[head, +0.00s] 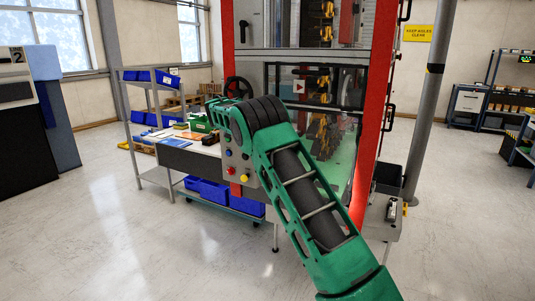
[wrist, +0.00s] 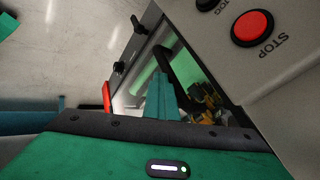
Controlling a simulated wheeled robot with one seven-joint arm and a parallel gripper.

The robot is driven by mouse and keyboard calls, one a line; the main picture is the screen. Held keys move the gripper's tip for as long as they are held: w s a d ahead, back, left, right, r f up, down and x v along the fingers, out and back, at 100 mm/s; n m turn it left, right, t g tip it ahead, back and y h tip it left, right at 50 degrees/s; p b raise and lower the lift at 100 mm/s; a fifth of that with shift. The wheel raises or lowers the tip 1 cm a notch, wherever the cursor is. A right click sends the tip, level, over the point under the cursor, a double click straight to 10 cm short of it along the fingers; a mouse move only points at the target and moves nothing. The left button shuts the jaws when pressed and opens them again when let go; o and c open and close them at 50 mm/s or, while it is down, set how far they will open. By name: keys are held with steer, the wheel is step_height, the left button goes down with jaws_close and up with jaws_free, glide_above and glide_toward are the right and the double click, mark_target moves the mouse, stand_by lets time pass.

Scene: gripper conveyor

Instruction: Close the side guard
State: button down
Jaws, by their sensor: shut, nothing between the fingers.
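The machine (head: 367,135) with red posts stands in the middle of the head view. A clear framed panel (head: 300,88) with an arrow sign is on its front. Black handles (head: 391,117) show along its right side; I cannot tell which panel is the side guard or how far it stands open. In the wrist view a grey-framed window (wrist: 133,72) with black fittings shows yellow parts behind it. My gripper (wrist: 158,82) is shut and empty, its green fingers in front of this window; contact cannot be judged. In the head view my arm hides it.
A workbench (head: 190,155) with blue bins (head: 215,193) below stands left of the machine. A grey pole (head: 430,100) stands right. The floor in front is clear.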

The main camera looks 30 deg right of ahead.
steer(key=shift+w+d+r, duration=0.1)
steer(key=shift+w+r, duration=0.2)
steer(key=shift+w, duration=0.15)
steer(key=s+a+r, duration=0.4)
steer(key=a+r, duration=0.3)
steer(key=a, duration=0.2)
steer(key=s+d+r+n+g+y, duration=0.15)
steer(key=s+d+n, duration=0.35)
steer(key=s, duration=0.8)
steer(key=s+d+n+y, duration=0.25)
steer(key=s+d, duration=0.45)
steer(key=s, duration=0.5)
steer(key=s+a+f+n+y, duration=0.1)
steer(key=s+a+f+n, duration=0.2)
steer(key=s, duration=0.7)
steer(key=s+a+f+n+y, duration=0.1)
steer(key=s+a+f+n, duration=0.3)
steer(key=s, duration=0.6)
steer(key=s+a+f+n+y, duration=0.1)
steer(key=s+a+f+n, duration=0.3)
steer(key=s, duration=0.7)
steer(key=shift+a+f, duration=0.5)
steer(key=shift+a, duration=0.05)
